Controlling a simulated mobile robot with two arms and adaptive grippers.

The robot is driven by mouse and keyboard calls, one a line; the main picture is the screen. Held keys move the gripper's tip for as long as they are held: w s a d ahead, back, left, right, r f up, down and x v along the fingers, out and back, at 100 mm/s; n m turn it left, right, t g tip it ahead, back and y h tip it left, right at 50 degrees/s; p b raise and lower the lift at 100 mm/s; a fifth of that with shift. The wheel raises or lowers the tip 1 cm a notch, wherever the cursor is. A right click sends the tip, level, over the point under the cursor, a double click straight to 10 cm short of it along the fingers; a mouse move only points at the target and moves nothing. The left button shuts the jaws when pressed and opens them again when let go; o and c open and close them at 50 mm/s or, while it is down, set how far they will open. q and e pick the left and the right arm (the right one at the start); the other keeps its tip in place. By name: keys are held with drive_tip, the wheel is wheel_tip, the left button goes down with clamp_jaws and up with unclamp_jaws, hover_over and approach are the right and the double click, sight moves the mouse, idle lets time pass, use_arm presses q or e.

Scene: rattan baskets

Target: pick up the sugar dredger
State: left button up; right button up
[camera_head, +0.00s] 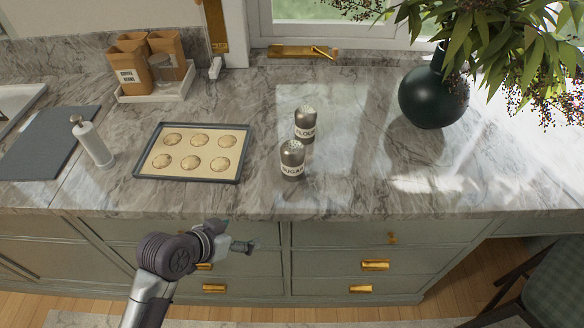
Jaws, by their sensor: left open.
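The sugar dredger (292,160) stands upright on the marble counter, a metal shaker with a perforated domed top and a "SUGAR" label. Just behind it and slightly right stands a similar shaker labelled "FLOUR" (305,123). The two look very close, and I cannot tell whether they touch. My left gripper (256,245) is open and empty, in front of the counter's front edge. It is left of the sugar dredger, apart from it. My right gripper is not in view.
A baking tray (146,178) with several cookies lies left of the shakers. A white bottle (93,143) stands farther left. A dark round vase (433,96) with leafy branches stands at right. Wooden canisters (130,74) sit at the back left. The counter (370,165) right of the shakers is clear.

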sight(285, 161)
use_arm(q)
drive_tip(key=w+d+r+m+t+h, duration=0.2)
drive_tip(key=w+d+r+m+h, duration=0.15)
drive_tip(key=w+r, duration=0.6)
drive_tip(key=shift+n, duration=0.45)
drive_tip(key=x, duration=0.2)
drive_tip(key=p+x, duration=0.1)
drive_tip(key=x, duration=0.1)
drive_tip(key=d+r+x, duration=0.1)
drive_tip(key=x, duration=0.1)
drive_tip(key=shift+w+d+p, duration=0.15)
drive_tip(key=shift+d+p, duration=0.1)
drive_tip(key=shift+p, duration=0.1)
drive_tip(key=shift+w+d+f, duration=0.15)
drive_tip(key=shift+w, duration=0.05)
drive_tip(key=shift+w+d+p, duration=0.3)
drive_tip(key=shift+w+p, duration=0.1)
drive_tip(key=p+x, duration=0.1)
drive_tip(key=x, duration=0.2)
drive_tip(key=shift+w+d, duration=0.1)
drive_tip(key=shift+w, duration=0.2)
drive_tip(key=shift+w+d+f, duration=0.2)
drive_tip(key=shift+w+d, duration=0.05)
